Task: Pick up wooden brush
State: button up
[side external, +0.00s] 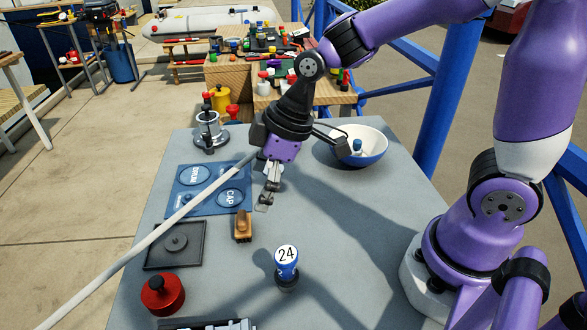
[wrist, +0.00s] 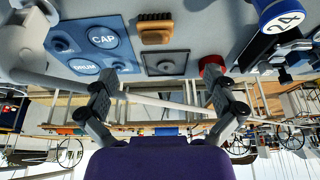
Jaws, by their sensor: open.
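The wooden brush (side external: 243,226) lies on the grey table, in front of the blue board and right of a dark square tray. In the wrist view the brush (wrist: 156,32) is at the upper middle, bristles visible. My gripper (side external: 300,178) is above the table, behind and to the right of the brush, tilted. Its fingers are spread wide with nothing between them. In the wrist view my gripper (wrist: 164,88) shows both fingers apart, and the brush is clear of them.
A blue-and-white cylinder marked 24 (side external: 287,262) stands right of the brush. The dark tray (side external: 152,256) and a red round part (side external: 163,295) are to its left. A white bowl (side external: 375,146) stands behind. A long pale pole (side external: 150,236) crosses the view diagonally.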

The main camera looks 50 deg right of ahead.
aim_at(245, 216)
jog(key=x, duration=0.4)
jog(key=shift+w+a+f, duration=0.1)
jog(key=shift+f, duration=0.25)
jog(key=x, duration=0.5)
jog(key=shift+w, duration=0.35)
jog(key=c, duration=1.2)
